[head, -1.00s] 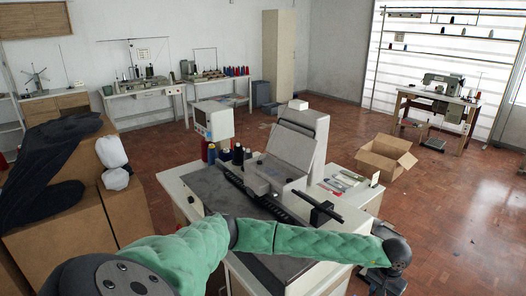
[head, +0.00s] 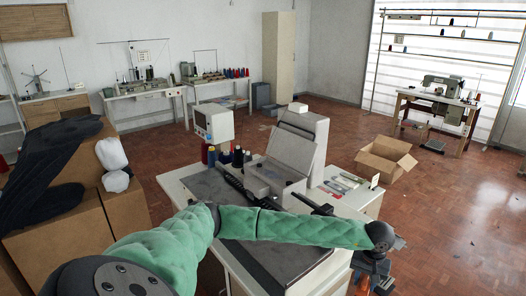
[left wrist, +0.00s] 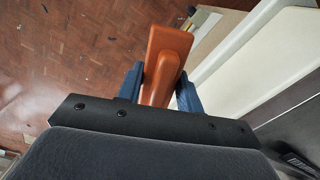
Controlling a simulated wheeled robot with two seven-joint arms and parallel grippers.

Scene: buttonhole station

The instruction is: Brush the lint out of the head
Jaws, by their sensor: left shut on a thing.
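The buttonhole machine stands on a white cabinet table, with its pale grey head (head: 296,146) raised at the back and a dark bed in front. My left arm crosses in front of it, hiding part of the bed. My left gripper (left wrist: 158,88) is off the table's right front side, over the floor. Its blue fingers are shut on an orange-brown handled thing (left wrist: 164,62), likely a brush; no bristles can be made out. Some orange shows at the gripper in the head view. Lint is not visible at this size. My right gripper is out of view.
Small tools and packets (head: 343,184) lie on the table's right part. Thread cones (head: 225,156) and a screen (head: 213,121) stand at its left. An open cardboard box (head: 386,158) sits on the floor to the right. Cartons with dark cloth (head: 55,165) stand at the left.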

